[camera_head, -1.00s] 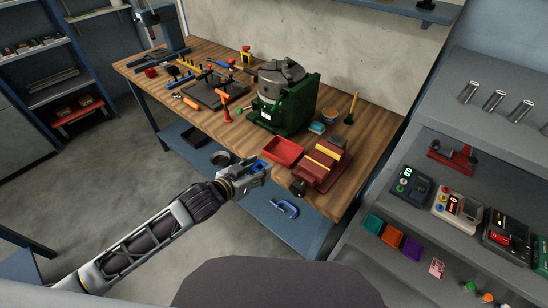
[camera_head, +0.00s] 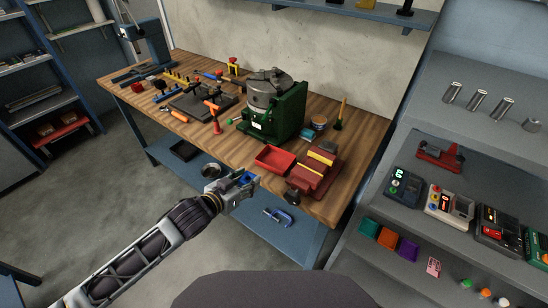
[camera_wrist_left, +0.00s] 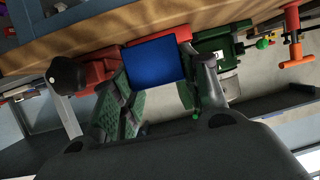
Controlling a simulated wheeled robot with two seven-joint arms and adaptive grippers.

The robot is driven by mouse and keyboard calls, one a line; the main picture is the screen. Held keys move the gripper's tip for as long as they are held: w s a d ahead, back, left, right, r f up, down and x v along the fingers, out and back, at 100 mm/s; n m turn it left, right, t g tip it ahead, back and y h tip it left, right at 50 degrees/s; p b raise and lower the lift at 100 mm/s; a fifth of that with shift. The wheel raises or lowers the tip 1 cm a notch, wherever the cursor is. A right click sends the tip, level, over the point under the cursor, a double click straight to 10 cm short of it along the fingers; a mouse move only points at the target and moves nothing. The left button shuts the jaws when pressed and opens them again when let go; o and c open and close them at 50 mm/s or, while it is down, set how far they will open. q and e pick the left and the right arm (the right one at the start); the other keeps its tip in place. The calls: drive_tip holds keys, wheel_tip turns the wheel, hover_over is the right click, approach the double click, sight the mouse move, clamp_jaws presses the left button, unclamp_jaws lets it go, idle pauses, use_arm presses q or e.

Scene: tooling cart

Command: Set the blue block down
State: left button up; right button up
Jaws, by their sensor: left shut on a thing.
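The blue block (camera_wrist_left: 154,62) is held between the fingers of my left gripper (camera_wrist_left: 135,78) in the left wrist view. In the head view my left gripper (camera_head: 238,184) is in front of the workbench's near edge, and the blue block (camera_head: 246,178) shows only as a small patch at its tips. The wooden workbench (camera_head: 228,150) stands just beyond the gripper. I cannot tell the exact gap between the block and the bench. My right gripper is in neither view.
A red tray (camera_head: 275,158) and a red vise (camera_head: 315,175) are near the bench's front edge. A green machine with a grey chuck (camera_head: 275,110) stands behind them. A blue clamp (camera_head: 278,216) lies on the lower shelf. Bare wood shows left of the red tray.

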use_arm(q)
drive_tip(key=w+d, duration=0.2)
drive_tip(key=w, duration=0.1)
drive_tip(key=p, duration=0.1)
hover_over(274, 164)
drive_tip(key=shift+s+r, duration=0.1)
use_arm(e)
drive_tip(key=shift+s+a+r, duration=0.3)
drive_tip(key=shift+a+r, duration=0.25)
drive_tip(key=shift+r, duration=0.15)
use_arm(q)
drive_tip(key=shift+f+p, duration=0.35)
drive_tip(key=shift+f, duration=1.45)
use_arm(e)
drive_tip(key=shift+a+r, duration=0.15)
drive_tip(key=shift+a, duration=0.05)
use_arm(q)
drive_tip(key=o, duration=0.7)
drive_tip(key=shift+f, duration=0.2)
drive_tip(key=o, duration=0.5)
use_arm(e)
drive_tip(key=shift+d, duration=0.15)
